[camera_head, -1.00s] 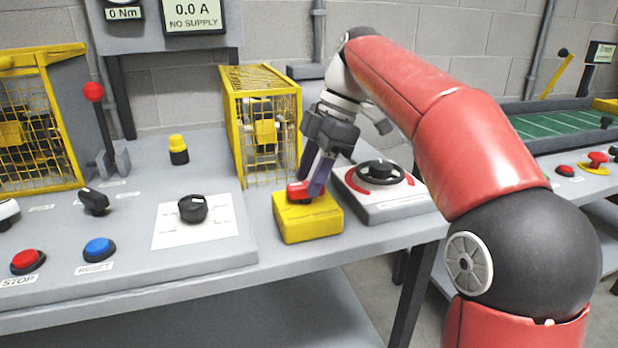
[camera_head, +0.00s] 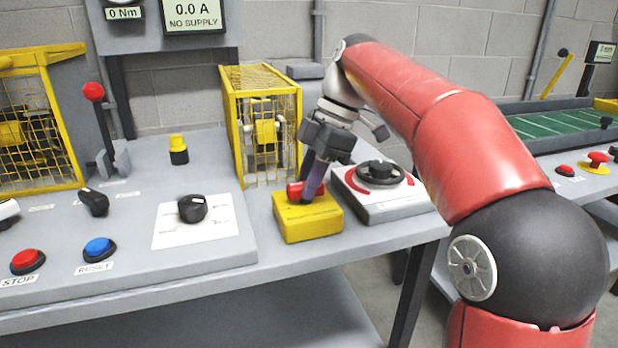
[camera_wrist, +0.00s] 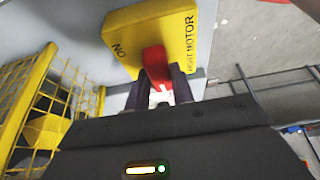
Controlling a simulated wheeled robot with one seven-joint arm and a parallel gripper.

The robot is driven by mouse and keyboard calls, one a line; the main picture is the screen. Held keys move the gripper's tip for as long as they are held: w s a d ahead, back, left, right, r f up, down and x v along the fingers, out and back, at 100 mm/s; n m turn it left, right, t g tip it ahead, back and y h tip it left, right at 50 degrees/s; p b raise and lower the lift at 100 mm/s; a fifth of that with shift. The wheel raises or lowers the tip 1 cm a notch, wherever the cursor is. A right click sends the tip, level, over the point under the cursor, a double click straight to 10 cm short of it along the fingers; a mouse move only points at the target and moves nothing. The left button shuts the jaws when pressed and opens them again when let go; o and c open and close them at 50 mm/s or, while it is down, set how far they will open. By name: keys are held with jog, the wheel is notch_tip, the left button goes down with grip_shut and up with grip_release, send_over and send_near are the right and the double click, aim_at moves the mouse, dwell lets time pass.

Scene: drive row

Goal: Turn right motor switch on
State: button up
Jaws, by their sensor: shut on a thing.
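The right motor switch is a yellow box (camera_head: 308,222) at the front right of the grey bench, with a red handle (camera_head: 296,191) on top. In the wrist view the yellow box (camera_wrist: 150,35) reads "RIGHT MOTOR", with further lettering at its left side. My gripper (camera_head: 311,190) points down at the box, its dark fingers closed around the red handle. In the wrist view the red handle (camera_wrist: 157,65) sits between the two fingertips (camera_wrist: 160,85). The fingers hide part of the handle.
A yellow mesh cage (camera_head: 262,120) stands just behind and left of the switch. A black handwheel on a white panel (camera_head: 385,205) is close on the right. A black rotary knob (camera_head: 192,208) lies left. A display (camera_head: 193,14) reads "0.0 A NO SUPPLY".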

jog(key=shift+m, duration=0.3)
jog(key=m+t, duration=0.1)
jog(key=m, duration=0.3)
jog(key=shift+s+t+b, duration=0.15)
jog(key=shift+t+b, duration=0.2)
jog(key=shift+t, duration=0.05)
jog(key=m+t, duration=0.1)
jog(key=m, duration=0.3)
jog(key=shift+s+t, duration=0.1)
jog(key=shift+t, duration=0.3)
jog(key=m+t+h, duration=0.1)
jog(key=m, duration=0.3)
jog(key=shift+s+a+r, duration=0.1)
jog(key=shift+a, duration=0.05)
jog(key=m+h, duration=0.1)
jog(key=m, duration=0.1)
jog(key=m+t, duration=0.1)
jog(key=m, duration=0.2)
jog(key=shift+a+h+p, duration=0.1)
jog(key=shift+h+p, duration=0.3)
jog(key=o, duration=1)
